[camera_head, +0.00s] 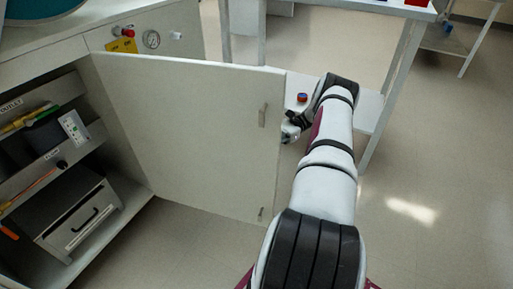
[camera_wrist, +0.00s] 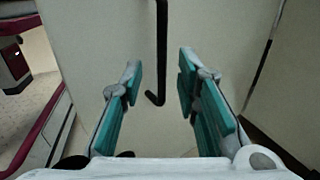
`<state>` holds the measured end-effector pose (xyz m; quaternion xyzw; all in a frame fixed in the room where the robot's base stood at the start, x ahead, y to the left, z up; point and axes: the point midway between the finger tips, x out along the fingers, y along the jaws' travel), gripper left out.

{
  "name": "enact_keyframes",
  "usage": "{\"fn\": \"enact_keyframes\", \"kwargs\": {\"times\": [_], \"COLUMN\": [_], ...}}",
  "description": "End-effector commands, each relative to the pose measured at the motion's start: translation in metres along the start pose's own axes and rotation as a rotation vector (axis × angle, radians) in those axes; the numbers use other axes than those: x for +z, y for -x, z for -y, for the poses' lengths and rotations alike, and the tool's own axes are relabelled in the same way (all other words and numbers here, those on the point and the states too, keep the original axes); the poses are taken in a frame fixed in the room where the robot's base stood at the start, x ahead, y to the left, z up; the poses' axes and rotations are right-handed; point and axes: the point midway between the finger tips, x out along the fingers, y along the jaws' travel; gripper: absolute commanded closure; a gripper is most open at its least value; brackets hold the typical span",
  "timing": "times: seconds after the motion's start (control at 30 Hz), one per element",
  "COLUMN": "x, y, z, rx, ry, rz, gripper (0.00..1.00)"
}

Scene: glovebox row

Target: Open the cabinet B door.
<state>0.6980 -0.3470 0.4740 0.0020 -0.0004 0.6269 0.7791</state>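A pale cabinet door (camera_head: 185,135) stands swung wide open, hinged at its left on the cabinet, whose inside shows. No letter B is readable on it. A small light fitting (camera_head: 262,115) is near its free edge. My gripper (camera_head: 291,128) is at that edge, partly hidden behind the door. In the wrist view my gripper (camera_wrist: 160,63) is open, its two teal-padded fingers apart. A black bar handle (camera_wrist: 162,50) on a pale panel (camera_wrist: 90,45) lies ahead, between the fingers' directions. The fingers are not closed on it; I cannot tell how far away it is.
The open cabinet holds shelves with tools and a drawer unit (camera_head: 85,225). A red knob (camera_head: 127,32) and a gauge (camera_head: 151,39) are above the door. A light table (camera_head: 372,108) with a lower shelf stands behind my arm. The floor (camera_head: 440,170) at right is clear.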

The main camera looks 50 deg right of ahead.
Motion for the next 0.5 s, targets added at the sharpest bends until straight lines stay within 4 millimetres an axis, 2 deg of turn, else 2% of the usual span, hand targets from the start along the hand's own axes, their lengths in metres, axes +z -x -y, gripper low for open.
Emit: {"fn": "enact_keyframes", "kwargs": {"times": [0.2, 0.5], "x": [0.0, 0.001], "y": [0.013, 0.017], "z": [-0.001, -0.001], "rx": [-0.005, -0.007], "ry": [0.001, 0.0], "rz": [-0.002, -0.005], "gripper": [0.71, 0.71]}}
